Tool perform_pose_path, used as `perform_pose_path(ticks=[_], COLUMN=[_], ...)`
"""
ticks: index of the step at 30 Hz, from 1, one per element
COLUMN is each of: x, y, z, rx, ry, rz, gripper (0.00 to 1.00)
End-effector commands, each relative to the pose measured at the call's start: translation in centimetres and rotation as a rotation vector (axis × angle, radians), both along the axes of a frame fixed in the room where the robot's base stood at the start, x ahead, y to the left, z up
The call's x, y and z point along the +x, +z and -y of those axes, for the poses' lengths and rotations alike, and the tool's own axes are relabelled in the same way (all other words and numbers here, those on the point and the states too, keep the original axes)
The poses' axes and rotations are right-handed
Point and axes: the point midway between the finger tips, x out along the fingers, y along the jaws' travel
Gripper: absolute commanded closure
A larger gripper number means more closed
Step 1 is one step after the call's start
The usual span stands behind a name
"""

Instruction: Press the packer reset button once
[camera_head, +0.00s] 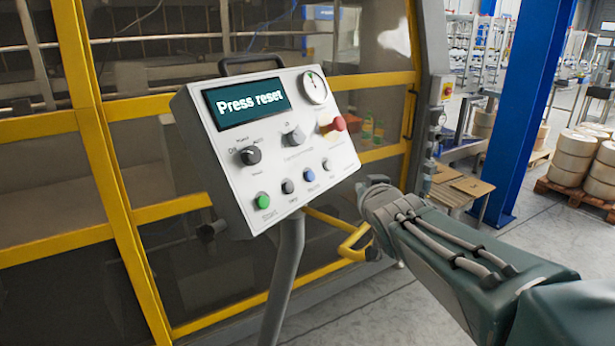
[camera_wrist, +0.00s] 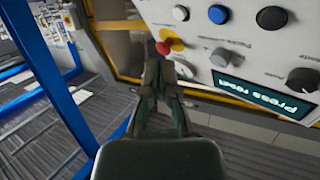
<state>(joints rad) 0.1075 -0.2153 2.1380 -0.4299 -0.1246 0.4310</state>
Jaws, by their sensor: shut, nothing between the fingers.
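The white control panel (camera_head: 225,175) stands tilted on a grey post, with its display (camera_head: 249,102) reading "Press reset". In the wrist view, the blue button (camera_wrist: 217,14) is near the top edge and the green one is out of frame. My gripper (camera_wrist: 162,66) is shut and empty, its tips appearing just below the red mushroom button (camera_wrist: 163,47). In the head view my arm's end is right of the panel, apart from it.
The panel also has a red knob on yellow (camera_head: 338,124), a black selector (camera_head: 250,156), a grey selector (camera_head: 295,136) and a gauge (camera_head: 314,87). A yellow-framed machine guard (camera_head: 98,150) stands behind. A blue column (camera_head: 520,120) and stacked rolls (camera_head: 572,155) are at the right.

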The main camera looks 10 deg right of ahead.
Motion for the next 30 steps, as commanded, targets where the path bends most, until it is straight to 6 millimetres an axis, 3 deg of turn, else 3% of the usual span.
perform_pose_path(ticks=[3,7,20,30], x=[3.2,5.1,5.6,7.7], y=[1.2,2.1,2.4,0.7], z=[-0.2,-0.6,-1.0,-2.9], rx=[0.016,0.032,0.037,0.039], ry=[0.059,0.113,0.135,0.138], rz=[0.108,0.184,0.211,0.209], gripper=[1.0,1.0,1.0,1.0])
